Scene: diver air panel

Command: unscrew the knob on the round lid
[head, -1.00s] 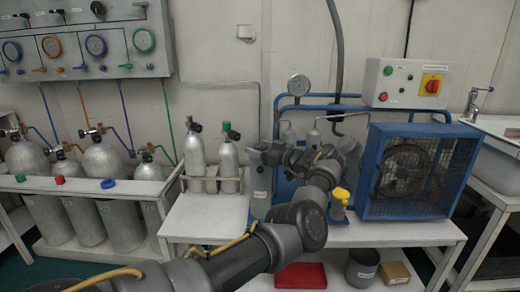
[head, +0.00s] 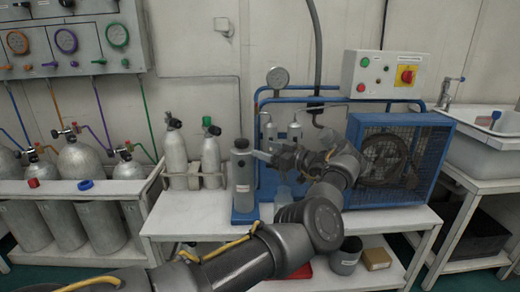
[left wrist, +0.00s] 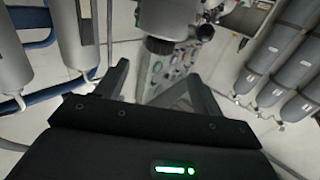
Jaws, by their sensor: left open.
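A grey upright canister (head: 243,180) with a dark round lid stands at the left end of the blue compressor frame. A small dark knob (head: 241,143) sits on top of the lid. My left gripper (head: 258,154) is just right of the canister's top in the head view, open with nothing between its fingers. In the left wrist view, the open fingers (left wrist: 158,88) point toward a grey cylinder (left wrist: 170,14) with a dark end, which appears to be the canister. I cannot tell whether a finger touches the lid. My right gripper is not in view.
Two small cylinders (head: 175,155) stand in a rack left of the canister. The blue fan cage (head: 400,155) is to the right, under a control box (head: 382,75). A gauge (head: 277,78) and hoses rise behind. The white bench top (head: 200,212) is clear at front left.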

